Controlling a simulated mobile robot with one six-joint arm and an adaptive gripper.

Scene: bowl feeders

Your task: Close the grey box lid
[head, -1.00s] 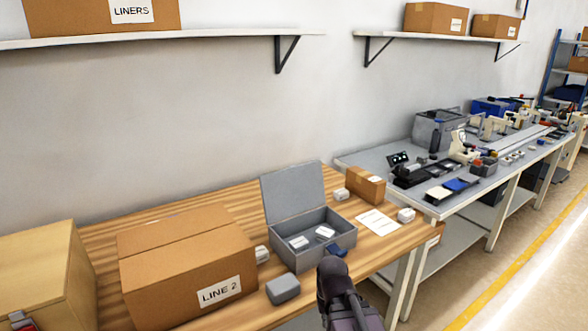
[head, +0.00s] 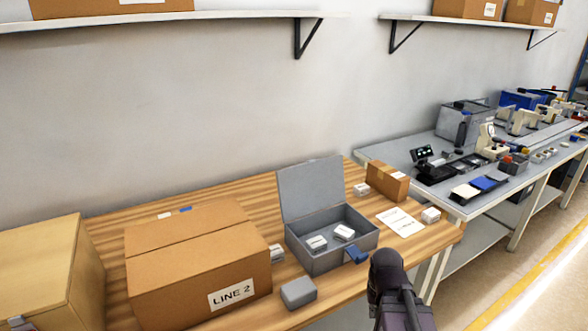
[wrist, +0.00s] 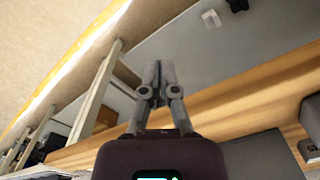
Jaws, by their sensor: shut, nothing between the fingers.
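The grey box (head: 328,262) stands on the wooden bench in the head view. Its lid (head: 311,188) is open, standing up at the back edge and leaning slightly backward. Two small white blocks (head: 317,243) lie inside the box. A blue piece (head: 356,255) shows at its front wall. My arm is at the lower right of the head view, in front of the bench and right of the box; the fingertips cannot be made out there. In the wrist view my gripper (wrist: 160,68) is shut and empty, with nothing touching its fingers.
A large "LINE 2" carton (head: 195,265) stands left of the box. A grey block (head: 298,292) lies at the box's front left. A small carton (head: 387,181), paper sheet (head: 401,222) and white block (head: 431,215) are right of it. A shelf (head: 230,16) runs above.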

